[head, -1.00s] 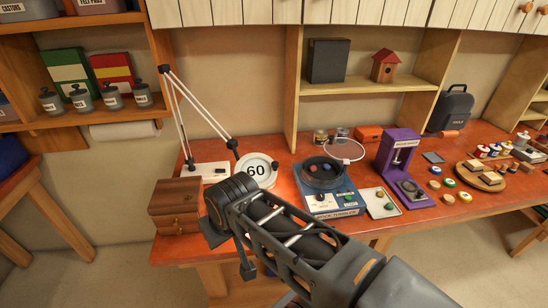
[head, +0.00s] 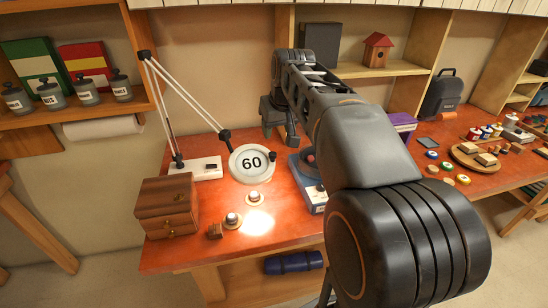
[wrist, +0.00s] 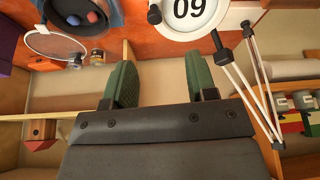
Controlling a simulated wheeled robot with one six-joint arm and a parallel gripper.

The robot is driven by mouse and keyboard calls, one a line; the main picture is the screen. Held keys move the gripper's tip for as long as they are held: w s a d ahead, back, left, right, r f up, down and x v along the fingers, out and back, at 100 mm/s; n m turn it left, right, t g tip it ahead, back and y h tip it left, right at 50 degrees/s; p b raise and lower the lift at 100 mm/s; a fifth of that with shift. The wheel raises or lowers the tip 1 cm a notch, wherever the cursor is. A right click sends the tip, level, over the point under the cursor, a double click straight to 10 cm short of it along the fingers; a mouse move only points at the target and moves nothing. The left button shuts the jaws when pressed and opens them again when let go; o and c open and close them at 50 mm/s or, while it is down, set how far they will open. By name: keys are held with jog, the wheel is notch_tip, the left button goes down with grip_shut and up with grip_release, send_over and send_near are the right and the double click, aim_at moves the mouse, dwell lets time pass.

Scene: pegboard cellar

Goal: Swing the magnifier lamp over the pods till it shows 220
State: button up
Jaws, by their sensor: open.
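The magnifier lamp has a round pale head (head: 252,163) reading 60, on a jointed white arm (head: 180,95) rising from a white base on the red table. In the wrist view the lamp head (wrist: 192,15) appears upside down at the top edge, beyond the fingers. Two small round pods (head: 232,220) (head: 254,198) sit on the table in front of the lamp head, beside a bright light spot. My gripper (head: 278,132) is raised behind and right of the lamp head, apart from it. Its green fingers (wrist: 160,75) are open with nothing between them.
A wooden drawer box (head: 168,208) stands at the table's left front. The blue rock tumbler (head: 308,185) is partly hidden behind my arm. Wooden shelves (head: 385,68) stand along the back wall. A round wooden board (head: 470,155) with blocks lies to the right.

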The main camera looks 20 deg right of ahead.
aim_at(273, 154)
jog(key=x, duration=0.9)
jog(key=w+d+p+x, duration=0.1)
jog(key=x, duration=0.4)
jog(key=shift+r, duration=0.3)
grip_shut()
jog(key=shift+w, duration=0.1)
